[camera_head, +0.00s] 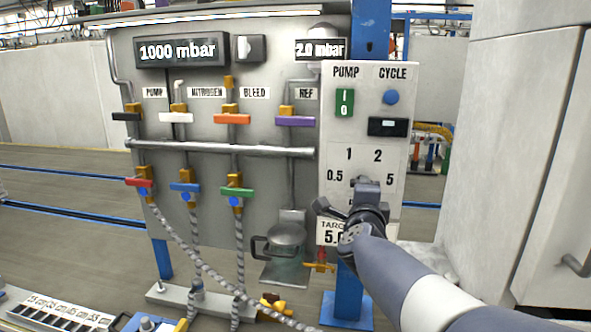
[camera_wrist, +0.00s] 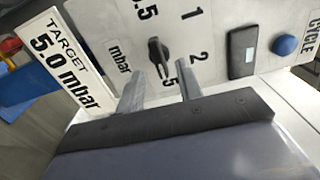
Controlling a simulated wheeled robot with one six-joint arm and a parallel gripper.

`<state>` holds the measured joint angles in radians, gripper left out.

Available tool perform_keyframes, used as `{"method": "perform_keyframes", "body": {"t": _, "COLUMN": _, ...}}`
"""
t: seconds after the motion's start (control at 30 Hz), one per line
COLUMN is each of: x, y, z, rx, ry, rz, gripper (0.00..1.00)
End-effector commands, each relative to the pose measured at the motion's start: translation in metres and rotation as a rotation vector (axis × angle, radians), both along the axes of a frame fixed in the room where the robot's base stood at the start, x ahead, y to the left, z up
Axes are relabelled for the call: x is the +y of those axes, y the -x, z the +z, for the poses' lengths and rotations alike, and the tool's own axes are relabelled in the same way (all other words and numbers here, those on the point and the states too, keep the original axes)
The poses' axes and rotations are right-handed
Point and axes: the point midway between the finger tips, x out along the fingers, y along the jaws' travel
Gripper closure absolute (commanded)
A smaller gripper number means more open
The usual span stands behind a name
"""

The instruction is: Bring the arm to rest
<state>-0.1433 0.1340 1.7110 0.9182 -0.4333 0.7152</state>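My gripper (camera_head: 344,197) is in front of the lower part of the white control panel (camera_head: 411,110) in the head view, with my arm reaching in from the lower right. In the wrist view my gripper (camera_wrist: 161,72) has its two fingers spread, with nothing between them. Beyond the fingertips is a black selector knob (camera_wrist: 157,54) on the panel, its long axis running toward the 5 mark. The knob appears apart from the fingers. In the head view my gripper hides the knob area and part of the target sign (camera_head: 328,232), which reads 5.0 mbar in the wrist view.
Left of the panel is a grey board with a 1000 mbar display (camera_head: 181,51), a 2.0 mbar display (camera_head: 320,49), coloured valve handles and hanging hoses. A large pale cabinet (camera_head: 520,150) stands close on the right.

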Motion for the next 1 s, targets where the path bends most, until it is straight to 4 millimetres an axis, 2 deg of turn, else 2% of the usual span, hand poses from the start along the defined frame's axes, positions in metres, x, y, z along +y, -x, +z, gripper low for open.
{"method": "perform_keyframes", "body": {"t": 0.3, "x": -0.010, "y": -0.050, "z": 0.002, "rx": 0.004, "ry": 0.015, "rz": 0.000, "gripper": 0.65}}
{"method": "perform_keyframes", "body": {"t": 0.6, "x": -0.009, "y": -0.047, "z": 0.006, "rx": 0.064, "ry": 0.307, "rz": 0.001, "gripper": 0.65}}
{"method": "perform_keyframes", "body": {"t": 1.0, "x": -0.009, "y": -0.047, "z": 0.007, "rx": 0.122, "ry": 0.602, "rz": 0.001, "gripper": 0.65}}
